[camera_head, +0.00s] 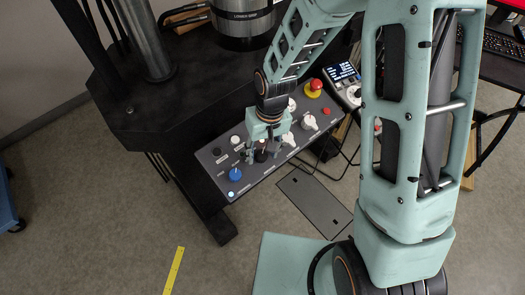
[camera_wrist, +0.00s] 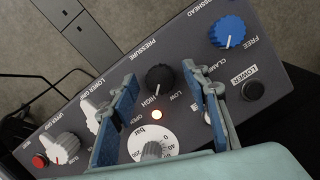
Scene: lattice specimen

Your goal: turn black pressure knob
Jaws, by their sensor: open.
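The black pressure knob (camera_wrist: 159,78) stands on the grey control panel (camera_wrist: 262,60) in the wrist view, with "LOW" and "HIGH" printed beside it and "PRESSURE" above. My gripper (camera_wrist: 158,82) is open, with one blue-padded finger on each side of the knob and a visible gap on both sides. In the head view my gripper (camera_head: 262,151) hangs over the middle of the panel. There the black knob (camera_head: 261,156) is mostly hidden between the fingers.
A blue knob (camera_wrist: 229,32) and a black button (camera_wrist: 252,90) lie to the right in the wrist view. White knobs, including one at lower left (camera_wrist: 65,147), a red button (camera_wrist: 39,160) and a bar gauge (camera_wrist: 150,150) are close by. A red emergency button (camera_head: 314,88) rises at the panel's far end.

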